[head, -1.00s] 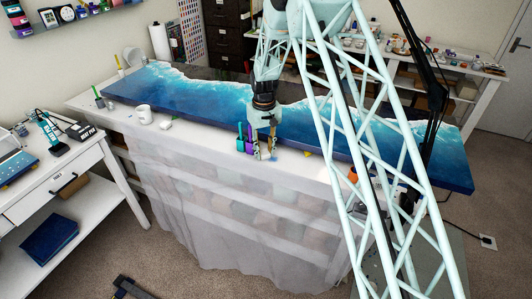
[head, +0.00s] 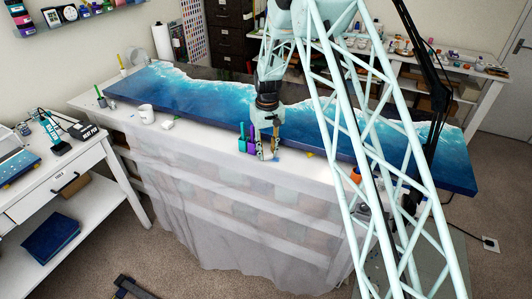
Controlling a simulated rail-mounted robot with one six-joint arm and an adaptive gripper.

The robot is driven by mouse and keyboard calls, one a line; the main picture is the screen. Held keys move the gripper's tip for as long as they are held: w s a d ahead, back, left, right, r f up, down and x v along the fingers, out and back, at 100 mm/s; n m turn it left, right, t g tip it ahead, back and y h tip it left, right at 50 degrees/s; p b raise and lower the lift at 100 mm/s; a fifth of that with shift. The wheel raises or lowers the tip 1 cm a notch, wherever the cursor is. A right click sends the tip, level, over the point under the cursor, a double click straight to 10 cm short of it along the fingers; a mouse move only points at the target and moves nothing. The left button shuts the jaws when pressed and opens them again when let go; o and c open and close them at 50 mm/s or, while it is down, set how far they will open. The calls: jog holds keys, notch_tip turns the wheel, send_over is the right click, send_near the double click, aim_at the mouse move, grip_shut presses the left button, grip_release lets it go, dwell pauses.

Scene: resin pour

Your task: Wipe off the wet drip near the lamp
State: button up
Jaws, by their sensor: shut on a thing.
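My gripper (head: 268,156) points down at the front edge of the white table, just right of some small blue and purple bottles (head: 247,143). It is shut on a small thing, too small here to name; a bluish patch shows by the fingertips. I cannot tell whether it touches the table. A black jointed arm (head: 424,85), perhaps the lamp's, rises at the right behind my arm's lattice. The lamp's head is out of view. I cannot make out a wet drip; my arm hides part of the table's right side.
A long blue and white resin slab (head: 200,95) lies along the table behind my gripper. A white mug (head: 146,113) stands on the left front strip. An orange item (head: 355,174) stands at the right. A translucent sheet (head: 230,225) hangs from the front edge.

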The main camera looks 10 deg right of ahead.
aim_at(277, 160)
jog(key=shift+s+d+f, duration=0.2)
jog(key=shift+s+d, duration=0.4)
jog(key=shift+d, duration=0.1)
jog(key=shift+s+d+f, duration=0.1)
jog(key=shift+s+d, duration=0.05)
jog(key=shift+s, duration=0.05)
jog(key=shift+s+d+b, duration=0.1)
jog(key=shift+d+b, duration=0.05)
jog(key=shift+b, duration=0.15)
jog(key=shift+s+d, duration=0.45)
jog(key=shift+d, duration=0.3)
jog(key=shift+s+d, duration=0.1)
jog(key=shift+d, duration=0.1)
jog(key=shift+s+d+r+b, duration=0.3)
jog(key=shift+s+d+b, duration=0.05)
jog(key=shift+d, duration=0.35)
jog(key=shift+r, duration=0.15)
dwell(0.3)
notch_tip(277, 160, up, 7)
jog(key=p, duration=0.2)
dwell(0.8)
dwell(0.6)
